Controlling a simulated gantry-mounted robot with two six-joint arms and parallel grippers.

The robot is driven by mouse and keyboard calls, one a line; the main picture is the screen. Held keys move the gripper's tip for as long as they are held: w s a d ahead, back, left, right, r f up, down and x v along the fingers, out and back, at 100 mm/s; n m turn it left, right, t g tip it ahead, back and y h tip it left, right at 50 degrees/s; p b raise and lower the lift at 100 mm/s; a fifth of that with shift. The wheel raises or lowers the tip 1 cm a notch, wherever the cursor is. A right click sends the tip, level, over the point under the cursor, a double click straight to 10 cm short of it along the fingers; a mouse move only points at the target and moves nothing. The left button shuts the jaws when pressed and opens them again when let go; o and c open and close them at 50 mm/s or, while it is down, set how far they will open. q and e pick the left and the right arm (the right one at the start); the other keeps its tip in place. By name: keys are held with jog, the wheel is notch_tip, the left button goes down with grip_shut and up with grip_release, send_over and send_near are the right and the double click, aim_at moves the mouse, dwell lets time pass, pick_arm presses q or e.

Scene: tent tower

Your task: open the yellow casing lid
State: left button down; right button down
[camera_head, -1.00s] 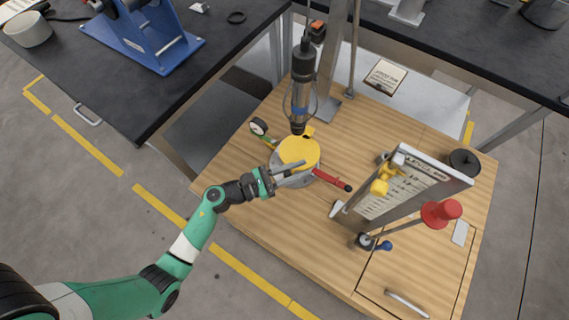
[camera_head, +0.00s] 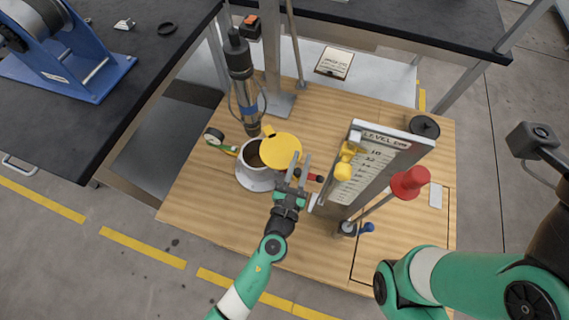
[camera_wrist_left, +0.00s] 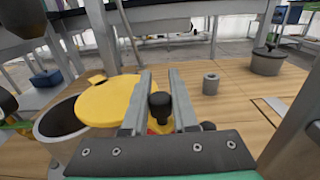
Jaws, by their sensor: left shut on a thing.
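The yellow casing lid (camera_head: 281,149) lies swung to the right of the round casing (camera_head: 255,181), still overlapping its right side. The casing's dark inside shows at the left. The lid also shows in the left wrist view (camera_wrist_left: 107,100), roughly flat beside the dark opening. My left gripper (camera_head: 297,166) is at the lid's right edge. In the left wrist view, its two fingers (camera_wrist_left: 160,90) are closed around a black knob (camera_wrist_left: 160,106) at the lid's edge. My right gripper is outside the picture; only my right arm shows.
A red lever (camera_head: 310,177) sits just right of the left gripper. A tilted level board (camera_head: 370,165) with yellow parts and a red knob (camera_head: 410,182) stand further right. A dark cylindrical tool (camera_head: 241,75) hangs above the casing. Bare wood lies at the front left.

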pick_arm(q)
jog(key=shift+a+f, duration=0.1)
jog(key=shift+a, duration=0.05)
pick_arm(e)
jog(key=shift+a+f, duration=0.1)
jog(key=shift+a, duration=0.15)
pick_arm(q)
jog(key=c, duration=0.7)
grip_release()
jog(key=p+v, duration=0.3)
jog(key=v, duration=0.8)
jog(key=shift+s, duration=0.3)
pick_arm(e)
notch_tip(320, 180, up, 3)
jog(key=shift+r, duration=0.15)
